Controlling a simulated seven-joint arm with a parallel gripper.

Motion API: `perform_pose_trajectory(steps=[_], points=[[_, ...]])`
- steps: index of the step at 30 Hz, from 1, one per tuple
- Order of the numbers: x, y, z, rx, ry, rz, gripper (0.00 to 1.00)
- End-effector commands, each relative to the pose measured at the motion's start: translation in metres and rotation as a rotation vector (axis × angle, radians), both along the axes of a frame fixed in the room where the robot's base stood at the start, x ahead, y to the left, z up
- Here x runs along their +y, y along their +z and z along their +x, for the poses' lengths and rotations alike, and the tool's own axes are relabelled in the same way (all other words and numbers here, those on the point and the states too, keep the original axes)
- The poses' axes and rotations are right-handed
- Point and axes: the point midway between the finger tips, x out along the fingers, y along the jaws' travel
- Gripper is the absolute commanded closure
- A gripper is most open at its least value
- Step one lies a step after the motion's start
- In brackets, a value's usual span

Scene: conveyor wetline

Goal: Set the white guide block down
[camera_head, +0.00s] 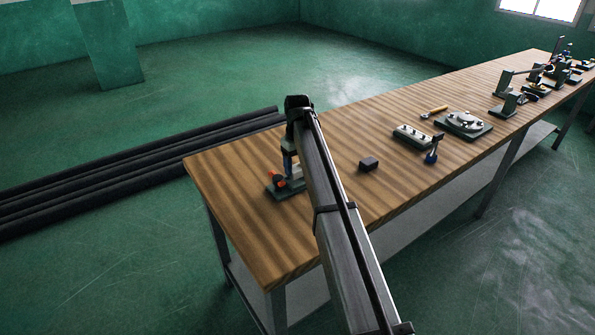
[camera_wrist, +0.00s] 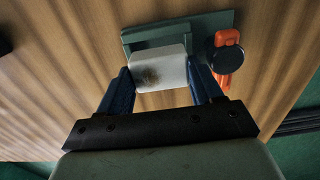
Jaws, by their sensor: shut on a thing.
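The white guide block (camera_wrist: 162,72) sits between the two blue fingers of my gripper (camera_wrist: 161,80) in the wrist view, with a dark brownish smudge on its face. My gripper is shut on it. Behind the block is a grey-green fixture plate (camera_wrist: 215,20) with a raised step and, on the right, an orange clamp (camera_wrist: 231,38) with a round black part. In the head view the fixture plate (camera_head: 281,193) lies near the table's near left end, under my gripper. I cannot tell whether the block touches the plate.
A small dark block (camera_head: 369,164) lies on the wooden table (camera_head: 245,235) to the right of my arm. Farther along are a plate with pegs (camera_head: 413,136), a round-topped fixture (camera_head: 466,123), a blue-handled piece (camera_head: 432,156) and a yellow-handled tool (camera_head: 434,111). Bare wood surrounds the fixture.

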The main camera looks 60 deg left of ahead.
Motion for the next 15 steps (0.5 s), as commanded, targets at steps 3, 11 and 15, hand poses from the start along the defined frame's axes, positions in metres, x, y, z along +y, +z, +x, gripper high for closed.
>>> perform_pose_trajectory(steps=[3,11,15], points=[[-0.001,-0.016,0.000,0.001,0.000,-0.001,0.67],[0.000,-0.025,0.000,0.000,0.000,0.000,0.67],[0.000,-0.026,0.000,0.000,0.000,0.000,0.67]])
